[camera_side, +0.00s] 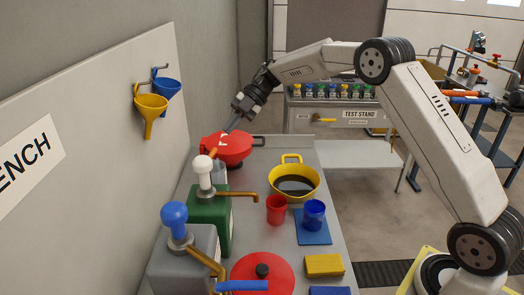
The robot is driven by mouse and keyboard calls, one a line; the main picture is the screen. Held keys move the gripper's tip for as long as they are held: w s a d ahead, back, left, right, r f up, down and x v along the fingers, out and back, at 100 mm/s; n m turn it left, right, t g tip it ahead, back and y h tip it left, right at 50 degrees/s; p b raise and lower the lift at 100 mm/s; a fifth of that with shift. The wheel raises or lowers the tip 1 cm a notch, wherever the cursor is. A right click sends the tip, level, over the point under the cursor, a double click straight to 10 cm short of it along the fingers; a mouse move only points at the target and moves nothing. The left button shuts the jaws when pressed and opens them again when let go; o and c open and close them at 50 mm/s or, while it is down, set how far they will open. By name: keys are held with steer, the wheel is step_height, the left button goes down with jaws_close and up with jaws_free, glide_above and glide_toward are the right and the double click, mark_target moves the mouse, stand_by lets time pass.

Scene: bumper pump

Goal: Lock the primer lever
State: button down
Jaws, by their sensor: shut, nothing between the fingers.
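My gripper (228,127) is shut and empty, pointing down and left over the far part of the bench. Its tips are close to a small orange piece (213,152) beside the red domed part (233,146); I cannot tell whether they touch. I cannot tell for certain which part is the primer lever. A green pump (211,222) with a white knob (203,164) and a brass spout stands in front of it. Nearest is a grey pump (178,262) with a blue knob (174,214). A blue-ended brass piece (242,285) projects from its right side.
A yellow pot (310,190) of dark liquid, a red cup (276,209) and a blue cup (314,213) stand right of the pumps. A red lid (263,272) and yellow block (324,265) lie nearer. Two funnels (152,107) hang on the left panel.

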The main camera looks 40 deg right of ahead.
steer(key=v, duration=0.7)
steer(key=shift+w, duration=0.45)
